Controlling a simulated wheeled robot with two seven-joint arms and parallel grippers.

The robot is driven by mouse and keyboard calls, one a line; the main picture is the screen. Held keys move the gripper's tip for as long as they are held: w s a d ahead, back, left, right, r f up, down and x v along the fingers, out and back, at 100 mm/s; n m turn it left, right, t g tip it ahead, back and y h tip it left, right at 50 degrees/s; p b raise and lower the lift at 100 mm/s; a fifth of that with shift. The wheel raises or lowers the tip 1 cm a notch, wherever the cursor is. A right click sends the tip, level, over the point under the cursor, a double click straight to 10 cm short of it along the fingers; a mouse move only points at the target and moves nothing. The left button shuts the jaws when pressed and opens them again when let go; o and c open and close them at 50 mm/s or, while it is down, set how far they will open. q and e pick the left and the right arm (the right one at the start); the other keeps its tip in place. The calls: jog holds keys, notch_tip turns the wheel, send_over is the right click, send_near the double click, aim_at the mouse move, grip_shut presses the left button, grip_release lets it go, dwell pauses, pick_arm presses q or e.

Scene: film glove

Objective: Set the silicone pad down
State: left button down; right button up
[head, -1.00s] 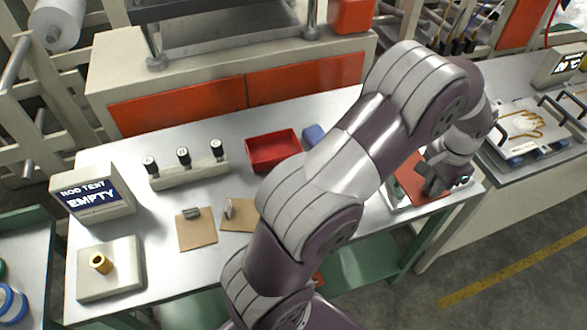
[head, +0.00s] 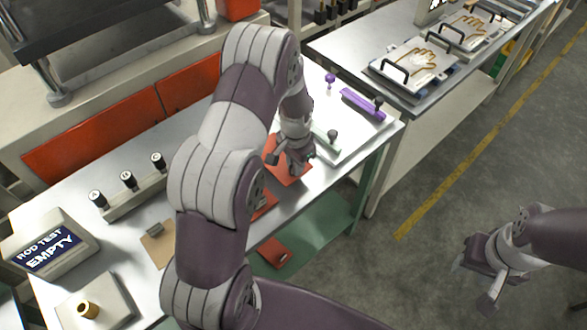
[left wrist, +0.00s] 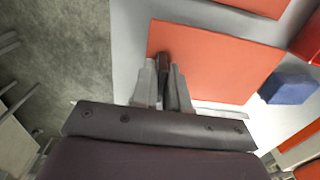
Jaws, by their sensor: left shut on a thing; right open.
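The silicone pad, a flat orange-red sheet (head: 291,171), is under my left gripper (head: 291,163) near the right end of the metal table in the head view. In the left wrist view the pad (left wrist: 225,60) spreads out beyond the left fingers (left wrist: 164,85), which are shut at its edge around a small dark tab (left wrist: 164,66). Whether the pad touches the surface below is hard to tell. My right gripper (head: 482,278) is open and empty over the floor at the right.
A pale board (head: 345,135) with a purple bar (head: 362,105) lies beside the pad. A blue block (left wrist: 288,88) and a red tray (left wrist: 309,42) are near it in the wrist view. Another orange sheet (head: 275,252) lies on the green lower shelf (head: 315,228).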

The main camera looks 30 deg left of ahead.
pick_arm(q)
notch_tip(320, 180, down, 4)
jog(key=shift+r+p, duration=0.1)
jog(key=shift+p, duration=0.4)
jog(key=shift+f, duration=0.2)
jog(key=c, duration=1.1)
grip_release()
jog(key=shift+c, duration=0.2)
notch_tip(320, 180, up, 12)
jog(key=shift+s+d+f+b, duration=0.1)
jog(key=shift+s+d+b, duration=0.05)
jog(key=shift+b, duration=1.1)
jog(key=s+d+r+n, duration=0.2)
jog(key=s+d, duration=0.1)
jog(key=s, duration=0.4)
jog(key=s+d+r+n+t, duration=0.1)
jog(key=s+d+r+n, duration=0.1)
jog(key=s, duration=0.6)
jog(key=shift+s+d+r, duration=0.25)
jog(key=shift+d+r, duration=0.25)
jog(key=shift+d, duration=0.1)
